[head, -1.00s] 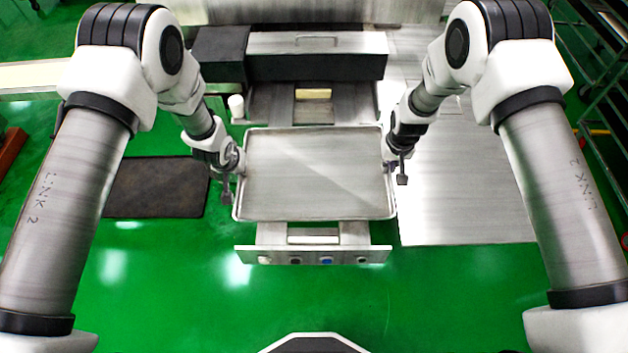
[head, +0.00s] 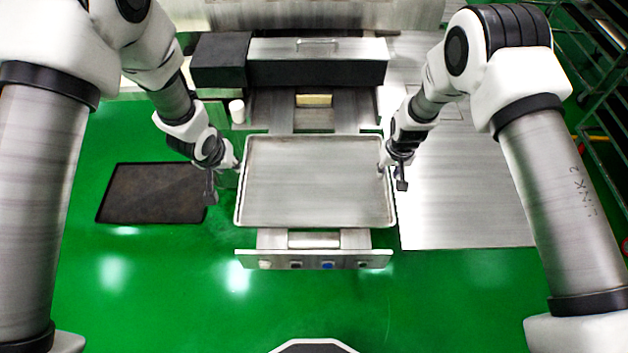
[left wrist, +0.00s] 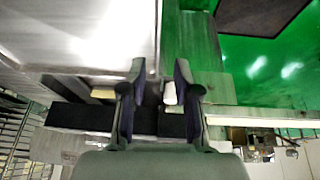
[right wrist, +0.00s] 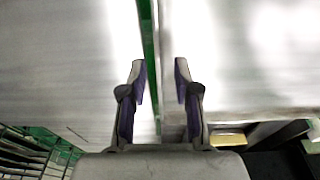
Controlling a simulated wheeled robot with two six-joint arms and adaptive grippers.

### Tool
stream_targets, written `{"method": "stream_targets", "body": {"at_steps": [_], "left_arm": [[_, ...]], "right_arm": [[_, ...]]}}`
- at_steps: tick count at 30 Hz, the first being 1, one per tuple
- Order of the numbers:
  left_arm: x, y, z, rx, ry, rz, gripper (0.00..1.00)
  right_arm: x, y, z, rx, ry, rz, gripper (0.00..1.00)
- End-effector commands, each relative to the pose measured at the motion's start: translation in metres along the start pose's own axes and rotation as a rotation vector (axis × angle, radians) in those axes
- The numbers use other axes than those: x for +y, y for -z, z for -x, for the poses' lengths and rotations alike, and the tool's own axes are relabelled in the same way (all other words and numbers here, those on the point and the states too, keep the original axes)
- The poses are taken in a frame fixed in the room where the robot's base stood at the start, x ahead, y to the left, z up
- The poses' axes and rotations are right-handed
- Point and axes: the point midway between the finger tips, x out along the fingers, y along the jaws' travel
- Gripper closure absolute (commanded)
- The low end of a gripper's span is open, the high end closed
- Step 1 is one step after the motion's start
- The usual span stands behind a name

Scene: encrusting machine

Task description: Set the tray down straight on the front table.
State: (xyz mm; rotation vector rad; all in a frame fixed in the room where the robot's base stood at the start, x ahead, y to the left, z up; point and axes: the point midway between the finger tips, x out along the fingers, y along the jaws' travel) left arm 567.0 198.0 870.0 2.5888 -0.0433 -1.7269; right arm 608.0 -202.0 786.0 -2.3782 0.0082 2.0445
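The tray (head: 316,182) is a shallow, empty metal tray with a raised rim. In the head view it sits straight and looks level over the front part of the machine, hiding the surface beneath it. My left gripper (head: 224,178) is open beside the tray's left rim. In the left wrist view the tray (left wrist: 85,30) shows left of the open fingers (left wrist: 160,68). My right gripper (head: 392,173) is at the right rim. In the right wrist view its fingers (right wrist: 160,70) are apart, with the tray's edge between them; contact is not clear.
A front panel with buttons (head: 345,260) stands just in front of the tray. The machine's dark housing (head: 318,68) and a small white cup (head: 237,111) are behind it.

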Motion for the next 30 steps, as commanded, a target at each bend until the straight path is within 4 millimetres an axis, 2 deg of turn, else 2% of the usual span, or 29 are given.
{"method": "stream_targets", "body": {"at_steps": [1, 5, 8, 15, 18, 21, 30], "left_arm": [[0.0, 0.0, 0.007, 0.001, 0.0, -0.002, 0.69], [0.0, 0.0, 0.015, 0.0, 0.0, -0.001, 0.69], [0.0, -0.001, 0.015, -0.001, 0.0, -0.001, 0.69], [0.0, 0.0, 0.015, 0.0, 0.0, -0.001, 0.69], [0.0, 0.0, 0.015, 0.0, 0.0, -0.001, 0.69], [0.0, 0.0, 0.015, 0.0, 0.0, -0.001, 0.69], [0.0, 0.0, 0.015, 0.0, 0.0, -0.001, 0.69]], "right_arm": [[0.0, 0.0, 0.0, 0.0, 0.0, 0.0, 0.69], [0.0, 0.0, 0.004, 0.001, 0.0, 0.0, 0.69], [0.0, 0.001, 0.018, 0.003, 0.0, 0.001, 0.69], [0.001, 0.001, 0.078, 0.004, 0.0, 0.0, 0.69], [0.001, 0.0, 0.1, 0.004, 0.0, 0.0, 0.69], [0.001, 0.0, 0.114, 0.001, 0.0, 0.0, 0.69], [0.001, 0.0, 0.12, 0.001, 0.001, 0.0, 0.69]]}}
